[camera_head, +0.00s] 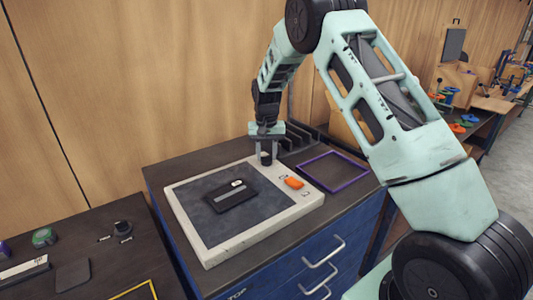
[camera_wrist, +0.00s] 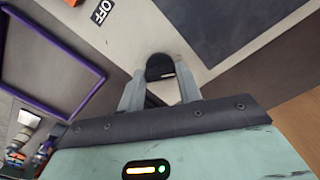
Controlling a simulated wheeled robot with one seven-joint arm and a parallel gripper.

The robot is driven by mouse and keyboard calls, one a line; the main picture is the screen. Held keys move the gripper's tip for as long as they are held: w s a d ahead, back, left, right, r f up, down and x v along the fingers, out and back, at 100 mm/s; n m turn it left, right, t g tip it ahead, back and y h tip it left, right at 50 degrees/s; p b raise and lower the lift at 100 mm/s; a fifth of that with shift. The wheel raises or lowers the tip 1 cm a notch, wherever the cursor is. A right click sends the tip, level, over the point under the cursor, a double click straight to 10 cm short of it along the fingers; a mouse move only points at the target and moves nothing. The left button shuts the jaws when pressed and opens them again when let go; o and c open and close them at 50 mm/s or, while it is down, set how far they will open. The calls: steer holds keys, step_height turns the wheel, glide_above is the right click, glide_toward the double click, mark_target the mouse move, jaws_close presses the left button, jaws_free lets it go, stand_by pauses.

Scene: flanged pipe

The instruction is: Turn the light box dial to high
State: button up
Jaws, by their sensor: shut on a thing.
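The light box is a flat white-framed slab (camera_head: 212,251) with a dark panel, lying on the blue cabinet. Its black dial (camera_head: 265,158) is near the back corner of the frame. In the wrist view the dial (camera_wrist: 160,68) is between my fingertips, with a small light mark on its edge. My gripper (camera_head: 265,153) points down over that corner and is shut on the dial. It also shows in the wrist view (camera_wrist: 160,76). An orange switch (camera_head: 294,182) is on the frame, with an OFF label (camera_wrist: 102,11) near it. The dial's setting cannot be read.
A black device (camera_head: 229,198) lies on the panel. A purple tray (camera_head: 333,185) lies right of the box. A dark rack (camera_head: 296,136) stands behind. A lower dark table (camera_head: 110,260) at left holds small parts. The wooden wall is close behind.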

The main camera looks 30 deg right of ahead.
mark_target(266, 156)
steer(key=o, duration=1)
step_height(266, 156, up, 18)
steer(key=b, duration=0.4)
steer(key=shift+f, duration=0.2)
steer(key=s+a+f+n+y, duration=0.1)
steer(key=s+a+f+n, duration=0.15)
steer(key=s+a, duration=0.7)
steer(key=s+a+f+n, duration=0.2)
steer(key=s+a+n, duration=0.25)
steer(key=a, duration=0.95)
steer(key=s+a+f+n, duration=0.1)
steer(key=s+f+n, duration=0.1)
steer(key=s, duration=0.6)
steer(key=s+a+f+n, duration=0.2)
steer(key=s+f, duration=0.1)
steer(key=s, duration=0.6)
steer(key=s+a+f+n+b, duration=0.1)
steer(key=s+a+f+n, duration=0.1)
steer(key=s, duration=0.6)
steer(key=shift+s+a+f+n, duration=0.1)
steer(key=shift+s+f+n, duration=0.2)
steer(key=shift+s, duration=0.1)
